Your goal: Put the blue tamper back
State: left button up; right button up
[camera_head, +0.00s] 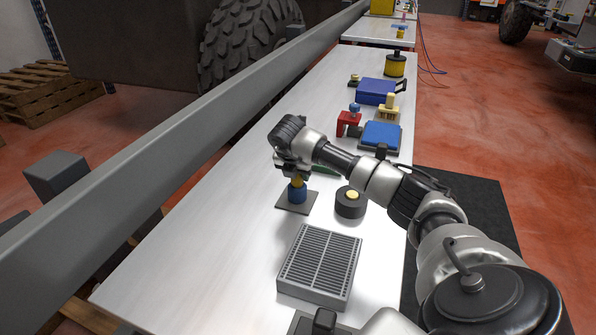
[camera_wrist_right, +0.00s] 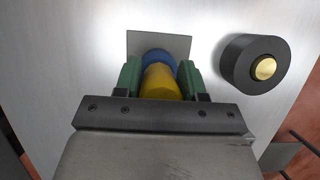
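The blue tamper (camera_head: 297,194) has a blue base and a yellow handle. It is upright at the grey square plate (camera_head: 284,205) on the long white table; I cannot tell whether it rests on the plate or is just above it. My right gripper (camera_head: 296,178) comes down over the handle. In the right wrist view, the green fingers (camera_wrist_right: 160,80) sit on both sides of the yellow handle (camera_wrist_right: 161,84) and appear to touch it. The blue base (camera_wrist_right: 157,56) shows beyond the handle, in front of the plate (camera_wrist_right: 180,43). My left gripper is not in view.
A round black piece with a yellow centre (camera_head: 350,204) stands right of the plate. A slotted grey box (camera_head: 320,264) is nearer. A red stand (camera_head: 348,124), a blue pad (camera_head: 381,136) and a blue case (camera_head: 376,92) are farther back. The table's left side (camera_head: 200,240) is clear.

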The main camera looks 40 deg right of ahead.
jog(key=o, duration=0.3)
jog(key=shift+o, duration=0.2)
jog(key=shift+r, duration=0.1)
